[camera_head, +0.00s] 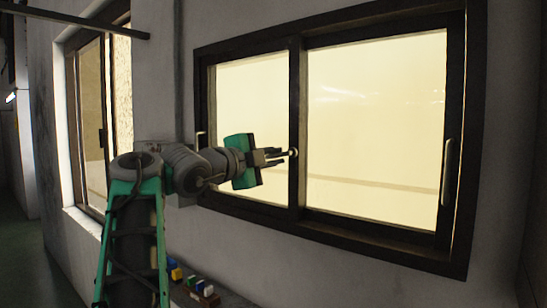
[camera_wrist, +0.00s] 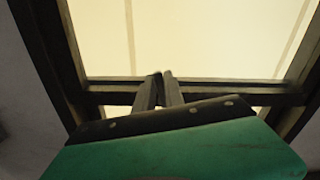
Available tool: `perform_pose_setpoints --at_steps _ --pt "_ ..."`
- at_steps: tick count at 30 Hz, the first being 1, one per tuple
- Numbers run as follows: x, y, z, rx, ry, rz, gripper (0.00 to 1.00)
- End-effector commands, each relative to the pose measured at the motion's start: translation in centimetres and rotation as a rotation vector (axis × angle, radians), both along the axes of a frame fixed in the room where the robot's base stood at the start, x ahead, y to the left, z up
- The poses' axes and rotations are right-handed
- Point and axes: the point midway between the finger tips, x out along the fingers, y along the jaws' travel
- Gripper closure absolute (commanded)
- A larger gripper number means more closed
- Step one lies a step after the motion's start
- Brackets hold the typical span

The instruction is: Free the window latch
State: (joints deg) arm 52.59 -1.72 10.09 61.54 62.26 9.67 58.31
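The dark-framed sliding window (camera_head: 377,241) fills the right of the head view. A small pale latch (camera_head: 293,153) sits on its middle upright. My gripper (camera_head: 282,156) reaches in from the left, fingertips at or just short of the latch; I cannot tell whether they touch. In the wrist view my gripper (camera_wrist: 162,76) has its two fingers close together, with a narrow gap between them, over the dark frame bar (camera_wrist: 235,89). The latch cannot be made out there, perhaps hidden behind the fingertips. Whether anything is between the fingers is unclear.
A long pale handle (camera_head: 447,172) stands on the right sash, and another handle (camera_head: 200,138) is at the left side of the window. Small coloured blocks (camera_head: 199,285) lie on a low surface below. A second window (camera_head: 91,127) is farther left.

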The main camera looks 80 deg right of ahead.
Motion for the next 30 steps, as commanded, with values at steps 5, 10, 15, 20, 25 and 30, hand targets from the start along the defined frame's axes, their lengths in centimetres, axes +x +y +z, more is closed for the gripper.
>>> perform_pose_setpoints --at_steps 5,10,15,20,25,30 --pt "0.0 0.0 0.0 0.000 0.000 0.000 1.00" --pt "0.0 0.0 0.0 0.000 0.000 0.000 1.00" --pt "0.0 0.0 0.0 0.001 0.000 0.000 1.00" --pt "0.1 0.0 -0.1 -0.030 -0.066 -0.001 1.00" --pt "0.1 0.0 0.7 -0.095 -0.216 -0.001 1.00" --pt "0.1 0.0 1.0 -0.104 -0.241 -0.001 1.00"
